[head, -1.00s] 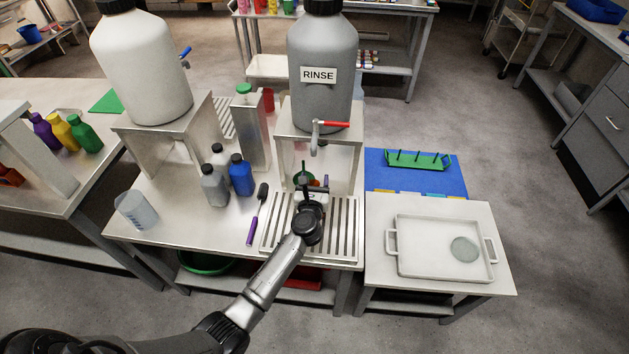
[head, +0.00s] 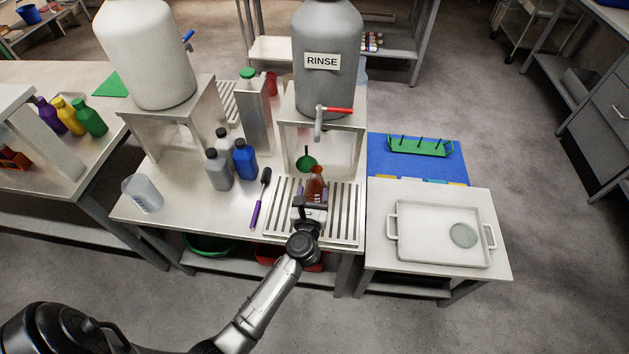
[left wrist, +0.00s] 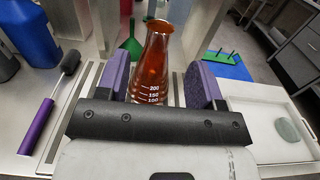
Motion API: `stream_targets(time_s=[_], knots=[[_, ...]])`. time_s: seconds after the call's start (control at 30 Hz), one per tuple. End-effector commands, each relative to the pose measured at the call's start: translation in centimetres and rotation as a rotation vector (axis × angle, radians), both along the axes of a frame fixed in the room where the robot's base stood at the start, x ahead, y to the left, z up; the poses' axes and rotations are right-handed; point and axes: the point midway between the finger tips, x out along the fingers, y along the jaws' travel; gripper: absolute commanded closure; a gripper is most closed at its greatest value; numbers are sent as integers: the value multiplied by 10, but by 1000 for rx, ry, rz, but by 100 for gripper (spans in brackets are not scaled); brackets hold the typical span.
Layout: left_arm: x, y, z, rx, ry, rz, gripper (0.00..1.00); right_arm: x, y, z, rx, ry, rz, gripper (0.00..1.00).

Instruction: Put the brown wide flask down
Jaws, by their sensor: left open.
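The brown wide flask (head: 316,184) stands upright on the slatted drain rack (head: 345,212), in front of the tap of the grey RINSE container. It also shows in the left wrist view (left wrist: 154,66), with white volume marks on its side. My left gripper (head: 311,200) is open just in front of the flask. In the left wrist view its purple finger pads (left wrist: 160,82) are spread to either side of the flask's lower body, with a gap visible at each side. The flask's base is partly hidden behind the gripper. My right gripper is not in view.
The RINSE container (head: 325,85) with a red-handled tap stands on a metal stand above the rack. A green funnel (head: 306,163) is behind the flask. A purple-handled brush (head: 260,198) and several bottles are left. A white tray (head: 405,255) is on the right table.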

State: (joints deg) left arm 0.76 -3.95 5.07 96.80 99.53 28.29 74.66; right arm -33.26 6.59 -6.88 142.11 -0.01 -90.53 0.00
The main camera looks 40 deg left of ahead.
Motion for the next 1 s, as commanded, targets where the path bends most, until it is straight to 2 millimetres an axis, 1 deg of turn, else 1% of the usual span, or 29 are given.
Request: stream_targets(time_s=[0.13,0.33,0.37,0.47,0.57,0.63,0.67,0.7,0.73,0.77,0.8,0.87,0.9,0.97,1.0], knots=[[-10,-6,0,-1,0,0,39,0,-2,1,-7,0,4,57],[-13,-9,1,6,-1,-4,39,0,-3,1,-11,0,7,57],[-13,-10,2,19,0,-11,39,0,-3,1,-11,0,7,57],[-16,-19,12,135,9,-76,39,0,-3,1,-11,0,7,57],[-23,-42,30,394,34,-215,39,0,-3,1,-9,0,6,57],[-33,-69,42,652,62,-345,39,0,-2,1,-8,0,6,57],[-40,-82,45,775,78,-406,39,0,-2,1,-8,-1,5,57],[-50,-99,46,946,104,-488,39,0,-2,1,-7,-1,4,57],[-58,-112,45,1075,122,-550,39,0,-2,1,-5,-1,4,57],[-67,-125,43,1201,142,-610,39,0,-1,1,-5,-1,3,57],[-80,-139,37,1369,170,-692,39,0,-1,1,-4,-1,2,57],[-102,-157,26,1617,216,-813,39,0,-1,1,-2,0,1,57],[-118,-167,16,1776,246,-897,39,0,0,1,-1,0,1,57],[-143,-174,1,2003,296,-1023,39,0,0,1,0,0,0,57],[-161,-175,-9,2144,329,-1109,39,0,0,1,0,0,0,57]])
